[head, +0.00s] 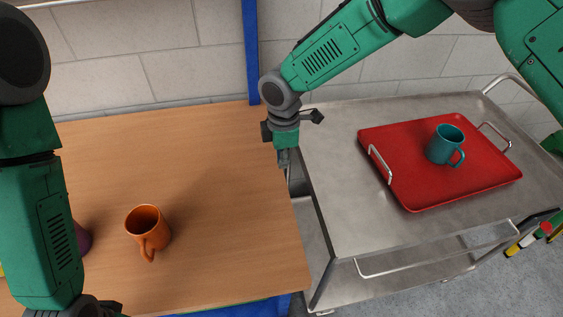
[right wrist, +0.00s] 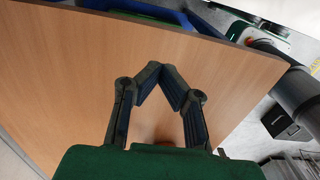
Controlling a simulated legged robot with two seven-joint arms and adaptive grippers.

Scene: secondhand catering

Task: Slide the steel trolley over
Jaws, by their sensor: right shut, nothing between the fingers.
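The steel trolley (head: 335,215) stands at the right in the head view, a grey metal cart with a top shelf, a lower shelf and a bar handle at its far right corner. Its left side is close beside the wooden table. My right gripper (head: 284,161) points down at the trolley's left edge, by the table's right edge; I cannot tell whether it touches either. In the right wrist view its fingers (right wrist: 161,68) meet at the tips, empty, with the wooden tabletop behind them. My left arm comes down at the left; its fingers are out of the picture.
A red tray (head: 410,195) with wire handles lies on the trolley, and a teal mug (head: 446,146) stands on it. An orange mug (head: 148,228) stands on the wooden table (head: 220,190). A purple object (head: 82,238) is partly hidden by my left arm. A block wall (head: 170,60) is behind.

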